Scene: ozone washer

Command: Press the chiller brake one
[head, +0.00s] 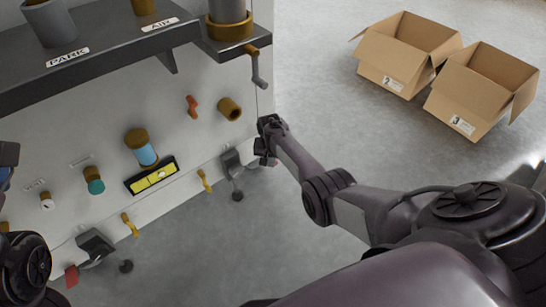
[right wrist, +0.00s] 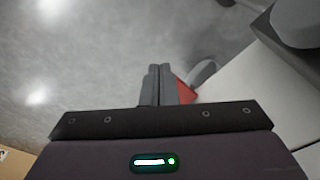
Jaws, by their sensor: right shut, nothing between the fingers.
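The chiller is the light panelled machine (head: 160,120) at the left of the head view. Small red brake tabs sit by its feet; one red tab (head: 71,275) shows at the lower left. Another red tab (right wrist: 186,91) shows in the right wrist view, partly hidden behind my right fingers. I cannot read which brake is number one. My right gripper (head: 264,160) is shut and empty at the machine's near right lower corner. Its fingertips (right wrist: 160,68) appear right beside the red tab; I cannot tell whether they touch it. My left arm shows only at the left edge, its fingers out of view.
Grey brackets with dark wheels (head: 237,196) stand at the machine's base. Pipes, valves and a yellow display (head: 152,176) are on its panel, under a dark shelf (head: 100,58) labelled PARK and AIR. Two open cardboard boxes (head: 480,92) stand at the upper right. The floor between is clear.

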